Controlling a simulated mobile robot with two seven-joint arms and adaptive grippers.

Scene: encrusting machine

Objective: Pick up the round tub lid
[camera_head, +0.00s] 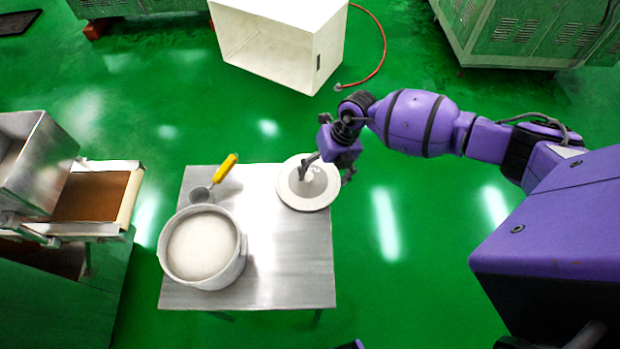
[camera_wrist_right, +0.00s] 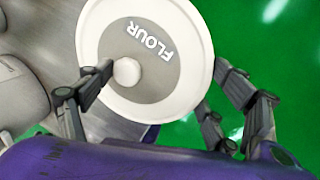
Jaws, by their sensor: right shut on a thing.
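The round tub lid (camera_head: 292,198) is white with a grey centre and a pale knob, at the far right corner of the metal table. In the right wrist view the lid (camera_wrist_right: 190,88) shows the word FLOUR on its grey centre. My right gripper (camera_head: 327,171) is shut on the lid. In the right wrist view one finger is beside the knob and the other fingers are at the outer rim. I cannot tell whether the lid touches the table. The round tub (camera_head: 242,268) stands open at the front left of the table, filled with white material. My left gripper is not in view.
The metal table (camera_head: 290,270) is bare at its front right. A yellow-handled scoop (camera_head: 227,168) lies behind the tub. A machine with a brown belt (camera_head: 92,197) stands to the left. A white open box (camera_head: 290,50) is on the green floor behind.

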